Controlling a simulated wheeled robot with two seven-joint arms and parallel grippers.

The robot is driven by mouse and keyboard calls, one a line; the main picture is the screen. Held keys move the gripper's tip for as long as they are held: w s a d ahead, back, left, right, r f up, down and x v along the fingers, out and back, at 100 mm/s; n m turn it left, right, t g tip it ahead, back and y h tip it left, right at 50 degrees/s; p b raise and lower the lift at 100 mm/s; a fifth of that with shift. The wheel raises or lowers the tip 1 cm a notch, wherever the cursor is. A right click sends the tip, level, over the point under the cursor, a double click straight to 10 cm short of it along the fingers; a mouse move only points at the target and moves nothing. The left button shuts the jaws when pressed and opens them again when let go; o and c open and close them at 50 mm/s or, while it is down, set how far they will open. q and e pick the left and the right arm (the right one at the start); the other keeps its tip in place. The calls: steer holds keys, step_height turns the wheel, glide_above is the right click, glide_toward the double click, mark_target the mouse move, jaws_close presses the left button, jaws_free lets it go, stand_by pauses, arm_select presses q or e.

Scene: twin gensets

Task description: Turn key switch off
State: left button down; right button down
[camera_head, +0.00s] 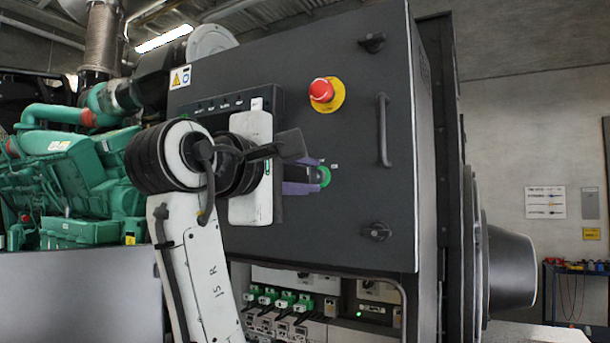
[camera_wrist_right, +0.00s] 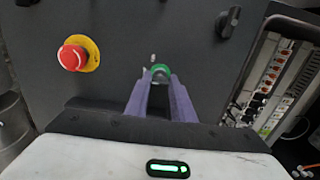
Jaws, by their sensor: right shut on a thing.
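The key switch (camera_wrist_right: 160,70) has a green ring and sits on the dark cabinet door; in the head view its green ring (camera_head: 325,177) shows just beyond my fingertips. My right gripper (camera_head: 318,176) reaches the door from the left, with purple fingers. In the right wrist view the two fingers (camera_wrist_right: 160,82) come close together at the switch and are shut on its key part. The fingers hide most of the key, so its exact angle cannot be told. My left gripper is in neither view.
A red emergency stop button (camera_head: 322,91) on a yellow plate sits above the switch. A vertical handle (camera_head: 383,130) and two dark latches (camera_head: 372,42) (camera_head: 375,231) are on the door's right side. An open bay with breakers (camera_head: 285,300) lies below.

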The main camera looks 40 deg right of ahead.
steer(key=c, duration=1.5)
jaws_free()
steer(key=shift+a, duration=0.15)
steer(key=b+v, duration=0.2)
steer(key=v, duration=0.8)
